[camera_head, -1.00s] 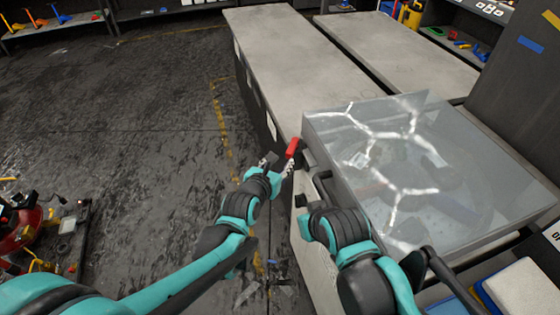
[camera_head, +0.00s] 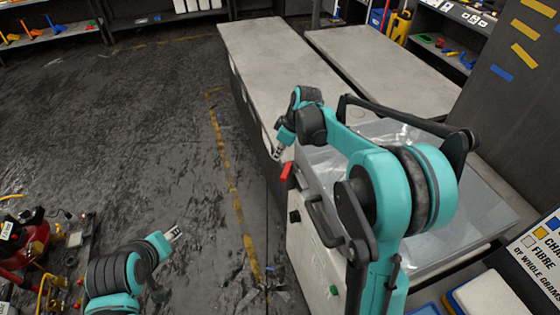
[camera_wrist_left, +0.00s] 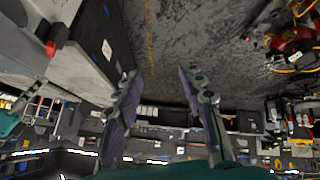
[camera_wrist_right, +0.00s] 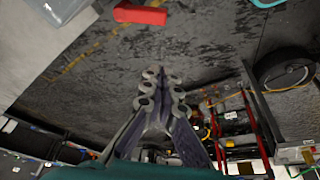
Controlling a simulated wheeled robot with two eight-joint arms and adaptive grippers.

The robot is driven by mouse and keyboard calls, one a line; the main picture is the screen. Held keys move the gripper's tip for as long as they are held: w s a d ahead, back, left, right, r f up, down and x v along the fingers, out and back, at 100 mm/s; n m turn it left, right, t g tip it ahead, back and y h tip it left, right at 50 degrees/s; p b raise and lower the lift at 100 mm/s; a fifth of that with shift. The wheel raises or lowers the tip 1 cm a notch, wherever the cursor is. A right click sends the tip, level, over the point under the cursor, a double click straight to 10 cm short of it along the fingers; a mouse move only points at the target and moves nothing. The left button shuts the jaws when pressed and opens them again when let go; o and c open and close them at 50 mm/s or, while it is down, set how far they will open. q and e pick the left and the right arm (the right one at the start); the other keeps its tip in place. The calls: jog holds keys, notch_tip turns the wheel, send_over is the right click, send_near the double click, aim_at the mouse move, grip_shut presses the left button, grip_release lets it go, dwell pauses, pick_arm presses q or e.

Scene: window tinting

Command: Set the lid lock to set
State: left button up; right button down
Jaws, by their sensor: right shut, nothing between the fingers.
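The right wrist view shows the red lever (camera_wrist_right: 140,14) at the top, beyond the closed fingertips (camera_wrist_right: 160,78). My left gripper (camera_head: 175,233) is open and empty over the floor at lower left. The left wrist view shows the red lever (camera_wrist_left: 57,34) at upper left, away from its fingers. The lever's setting marks are not readable.
A dark handle (camera_head: 325,222) sticks out of the machine's front beside the lever. A long grey bench (camera_head: 262,50) stands behind. My right arm covers much of the lid. The dark floor (camera_head: 140,130) at left is open, with red equipment (camera_head: 28,240) at lower left.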

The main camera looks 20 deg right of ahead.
aim_at(286, 173)
jog(key=w+a+f+n+b, duration=0.15)
jog(key=w+f, duration=0.35)
jog(key=f, duration=0.6)
pick_arm(q)
jog(key=s+a+f+m, duration=0.1)
jog(key=s+a+f+m+b, duration=0.1)
jog(key=s+f+m, duration=0.1)
jog(key=shift+s+a+g+y, duration=0.2)
jog(key=shift+a+g+y, duration=0.1)
jog(key=shift+a+g, duration=0.1)
pick_arm(e)
jog(key=s+d, duration=0.2)
jog(key=shift+s+d+g, duration=0.2)
jog(key=shift+d+g, duration=0.1)
jog(key=shift+d, duration=0.1)
